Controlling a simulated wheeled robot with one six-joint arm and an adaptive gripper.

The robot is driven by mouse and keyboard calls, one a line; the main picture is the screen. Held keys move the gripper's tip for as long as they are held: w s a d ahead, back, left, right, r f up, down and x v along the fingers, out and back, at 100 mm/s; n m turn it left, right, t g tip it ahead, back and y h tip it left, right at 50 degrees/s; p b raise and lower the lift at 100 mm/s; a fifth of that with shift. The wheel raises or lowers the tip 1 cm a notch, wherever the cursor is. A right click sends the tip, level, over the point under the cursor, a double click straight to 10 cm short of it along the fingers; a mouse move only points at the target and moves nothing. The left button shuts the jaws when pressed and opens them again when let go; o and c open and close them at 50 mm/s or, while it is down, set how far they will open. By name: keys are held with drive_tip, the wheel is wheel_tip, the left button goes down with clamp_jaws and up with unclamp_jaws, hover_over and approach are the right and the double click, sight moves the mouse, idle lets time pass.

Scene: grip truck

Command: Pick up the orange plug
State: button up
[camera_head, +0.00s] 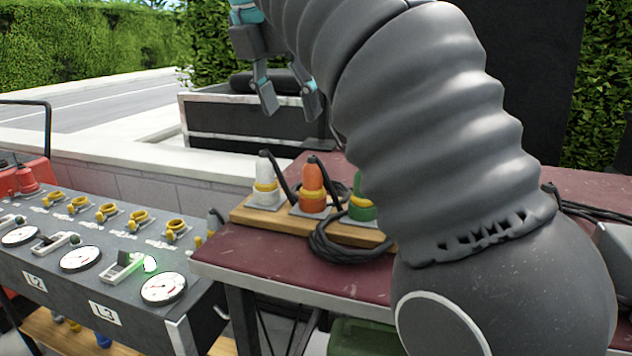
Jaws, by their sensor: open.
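The orange plug (312,187) stands upright on a wooden board (245,214) on the dark red table. It has a yellow band, and a black cable comes off its top. A white plug (264,180) stands to its left. A green plug (362,204) stands to its right, partly hidden by my arm. My gripper (289,112) is open and empty. It hangs in the air at the upper middle, above the plugs in the picture and apart from them, with its fingers pointing down.
A coiled black cable (348,245) lies on the dark red table (292,268) in front of the plugs. A grey panel (120,262) with gauges, switches and yellow sockets stands at the left. A dark low-walled box (225,122) is behind. My arm hides the table's right middle.

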sight(309, 159)
drive_tip(key=x, duration=0.7)
drive_tip(key=shift+w+d+f+b, duration=0.15)
drive_tip(key=shift+d+f+b, duration=0.1)
drive_tip(key=shift+d+b, duration=0.1)
drive_tip(key=shift+b+x, duration=0.75)
drive_tip(key=shift+x, duration=2.25)
drive_tip(key=shift+w+r, duration=0.1)
clamp_jaws()
